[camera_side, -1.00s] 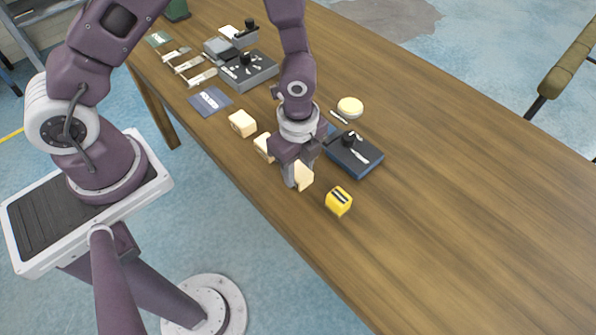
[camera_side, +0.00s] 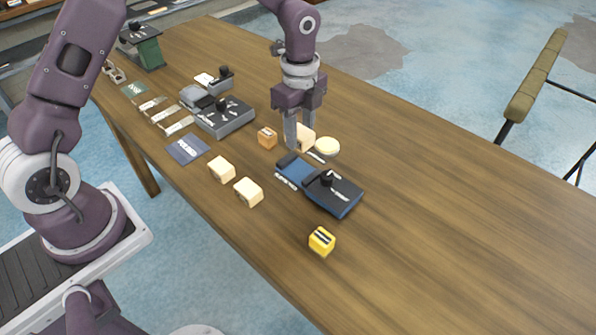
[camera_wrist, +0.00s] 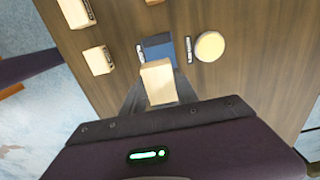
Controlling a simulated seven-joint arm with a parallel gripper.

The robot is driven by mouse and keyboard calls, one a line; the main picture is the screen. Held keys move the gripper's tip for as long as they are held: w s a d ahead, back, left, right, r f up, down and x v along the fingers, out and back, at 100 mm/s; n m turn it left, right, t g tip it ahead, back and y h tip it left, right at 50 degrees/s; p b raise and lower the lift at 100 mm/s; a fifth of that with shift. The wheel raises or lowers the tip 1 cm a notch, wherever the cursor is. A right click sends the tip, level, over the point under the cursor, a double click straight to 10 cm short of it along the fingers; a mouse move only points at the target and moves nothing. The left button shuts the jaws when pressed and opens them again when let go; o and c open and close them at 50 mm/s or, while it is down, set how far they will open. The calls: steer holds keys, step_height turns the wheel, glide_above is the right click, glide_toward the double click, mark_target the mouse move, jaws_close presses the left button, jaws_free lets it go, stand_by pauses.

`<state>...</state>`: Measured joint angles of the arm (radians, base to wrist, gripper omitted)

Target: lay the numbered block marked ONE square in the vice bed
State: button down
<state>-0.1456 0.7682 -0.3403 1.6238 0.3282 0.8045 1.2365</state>
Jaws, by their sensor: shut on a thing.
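My gripper (camera_side: 298,142) is shut on a cream block (camera_side: 306,136), upright between the fingers and apparently above the table. The same block shows in the wrist view (camera_wrist: 158,84), with no readable number on its visible face. A blue, vice-like fixture (camera_side: 296,172) with a dark plate and black knob lies just in front of the gripper. Its blue part shows beyond the held block in the wrist view (camera_wrist: 158,46). Two more cream blocks (camera_side: 221,169) (camera_side: 248,192) stand near the table's front edge; their marks are too small to read.
A round cream disc (camera_side: 327,147) lies close to the gripper. A grey fixture (camera_side: 224,118) stands farther left. The table's right side is clear.

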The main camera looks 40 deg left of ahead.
mark_target(299, 171)
steer(key=f, duration=0.9)
steer(key=shift+w+a+f, duration=0.15)
steer(key=shift+w+f, duration=0.05)
steer(key=shift+f, duration=0.2)
steer(key=shift+f, duration=0.1)
steer(key=c, duration=0.9)
jaws_free()
steer(key=shift+c, duration=0.2)
step_height(299, 171, up, 12)
steer(key=shift+r, duration=0.25)
